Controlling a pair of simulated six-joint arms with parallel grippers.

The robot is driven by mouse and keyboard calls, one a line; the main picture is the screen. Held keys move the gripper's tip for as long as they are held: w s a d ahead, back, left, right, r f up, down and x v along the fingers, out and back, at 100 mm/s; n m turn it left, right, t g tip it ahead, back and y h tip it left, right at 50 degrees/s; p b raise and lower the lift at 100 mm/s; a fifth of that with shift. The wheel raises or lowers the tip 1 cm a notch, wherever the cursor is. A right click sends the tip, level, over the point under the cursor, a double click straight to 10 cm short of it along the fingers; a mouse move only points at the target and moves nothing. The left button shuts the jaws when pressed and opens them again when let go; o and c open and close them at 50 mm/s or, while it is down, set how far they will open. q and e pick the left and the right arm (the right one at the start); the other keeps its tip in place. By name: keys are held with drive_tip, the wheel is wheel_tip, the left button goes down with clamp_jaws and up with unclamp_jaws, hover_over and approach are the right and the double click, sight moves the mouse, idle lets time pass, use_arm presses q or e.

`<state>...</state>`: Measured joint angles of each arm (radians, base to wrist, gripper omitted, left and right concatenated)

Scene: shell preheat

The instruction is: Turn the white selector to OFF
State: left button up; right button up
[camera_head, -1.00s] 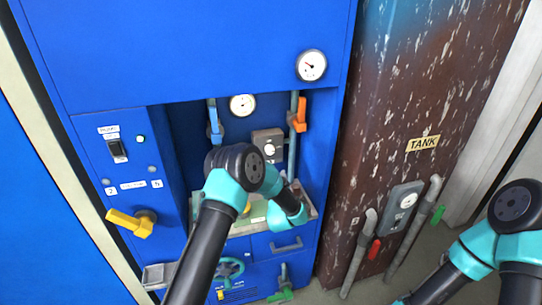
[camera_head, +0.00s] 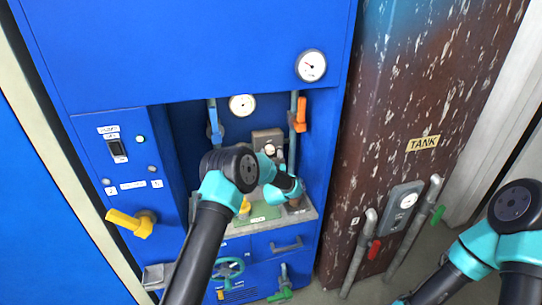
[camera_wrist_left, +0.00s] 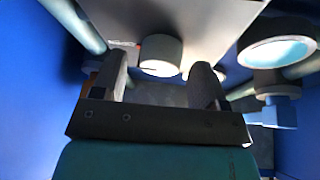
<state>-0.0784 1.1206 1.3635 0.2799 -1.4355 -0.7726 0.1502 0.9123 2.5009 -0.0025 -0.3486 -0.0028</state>
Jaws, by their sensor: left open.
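The white selector (camera_head: 269,150) is a round knob on a grey box (camera_head: 262,136) inside the blue panel's recess. In the left wrist view the selector (camera_wrist_left: 160,54) shows as a pale cylinder ahead of my left gripper (camera_wrist_left: 160,64). Its two dark fingers are spread, one on each side of the knob in the picture. I cannot tell whether they touch it. In the head view my left arm covers the lower part of the recess and the fingers are not clear. The selector's pointer and labels are not readable. My right gripper is out of view.
A blue-handled valve (camera_head: 214,130) and an orange-handled valve (camera_head: 301,112) flank the grey box. A gauge (camera_head: 242,105) is above left. A shelf (camera_head: 304,214) lies below. A yellow handle (camera_head: 132,222) sticks out at left, and a rusty column (camera_head: 385,130) stands at right.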

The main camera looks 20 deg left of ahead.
use_arm(q)
drive_tip(key=c, duration=0.9)
drive_tip(key=shift+n, duration=0.4)
drive_tip(key=n+y, duration=0.1)
drive_tip(key=n, duration=0.1)
drive_tip(key=n+g+y, duration=0.1)
drive_tip(key=n+y, duration=0.1)
drive_tip(key=shift+d+f+n, duration=0.1)
drive_tip(key=shift+d+n, duration=0.05)
drive_tip(key=shift+n, duration=0.25)
drive_tip(key=n+g+y, duration=0.1)
drive_tip(key=n, duration=0.1)
drive_tip(key=n+g+y, duration=0.1)
drive_tip(key=n, duration=0.2)
drive_tip(key=n+g+y, duration=0.1)
drive_tip(key=n, duration=0.2)
drive_tip(key=shift+w+d, duration=0.15)
drive_tip(key=n+g, duration=0.1)
drive_tip(key=n, duration=0.2)
drive_tip(key=n+g+y, duration=0.1)
drive_tip(key=n, duration=0.2)
drive_tip(key=shift+r+g, duration=0.2)
drive_tip(key=shift+g, duration=0.2)
drive_tip(key=shift+d+n+g, duration=0.1)
drive_tip(key=shift+n+g, duration=0.9)
drive_tip(key=shift+n, duration=1.6)
drive_tip(key=shift+r, duration=0.1)
